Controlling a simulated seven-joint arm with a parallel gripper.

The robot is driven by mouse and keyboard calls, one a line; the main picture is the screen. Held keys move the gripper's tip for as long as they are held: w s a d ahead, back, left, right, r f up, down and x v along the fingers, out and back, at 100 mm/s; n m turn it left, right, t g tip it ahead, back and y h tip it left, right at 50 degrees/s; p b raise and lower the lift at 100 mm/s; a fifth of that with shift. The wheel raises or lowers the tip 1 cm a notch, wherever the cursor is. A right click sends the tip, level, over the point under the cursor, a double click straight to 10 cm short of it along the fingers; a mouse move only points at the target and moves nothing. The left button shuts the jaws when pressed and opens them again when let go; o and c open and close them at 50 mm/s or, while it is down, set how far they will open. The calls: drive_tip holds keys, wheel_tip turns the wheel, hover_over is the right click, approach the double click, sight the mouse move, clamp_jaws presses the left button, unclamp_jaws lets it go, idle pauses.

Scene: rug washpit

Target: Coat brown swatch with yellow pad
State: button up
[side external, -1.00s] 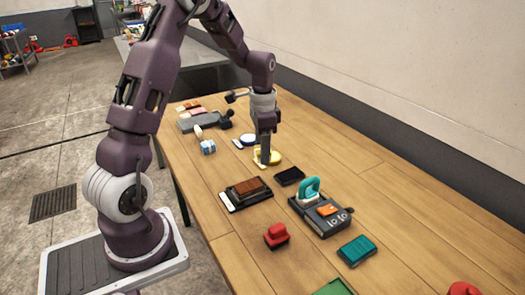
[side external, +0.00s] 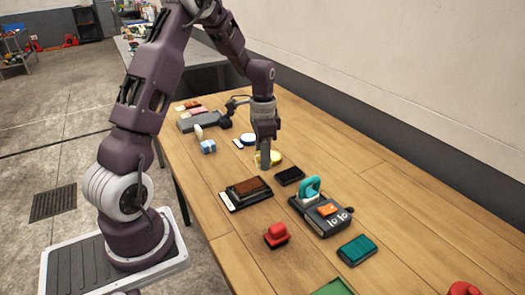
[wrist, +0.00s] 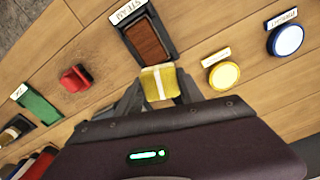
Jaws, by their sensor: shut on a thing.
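The brown swatch (side external: 248,187) lies in a dark tray with a white label on the table. In the wrist view the swatch (wrist: 146,38) is just beyond my fingertips, and its label reads STEAM. My gripper (side external: 265,163) points down behind the tray in the side view, apart from the swatch. In the wrist view my gripper (wrist: 160,90) is shut on the yellow pad (wrist: 150,83), which has a pale stripe across it. The fingers mostly hide the pad in the side view.
A round yellow dish (wrist: 224,75) and a round blue dish (wrist: 288,40) stand right in the wrist view. A black block (side external: 290,176), a device with a teal handle (side external: 310,187), a red block (side external: 276,236) and a teal block (side external: 357,250) are nearby. The table's front left is bare.

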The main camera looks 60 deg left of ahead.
sight(258, 182)
drive_tip(key=shift+f, duration=3.05)
drive_tip(key=shift+s, duration=0.85)
drive_tip(key=shift+s+r, duration=0.1)
drive_tip(key=shift+s, duration=3.85)
drive_tip(key=shift+w, duration=4.7)
drive_tip(key=shift+w+r, duration=0.15)
drive_tip(key=shift+w, duration=0.05)
drive_tip(key=shift+s+r, duration=0.1)
drive_tip(key=shift+r, duration=3.8)
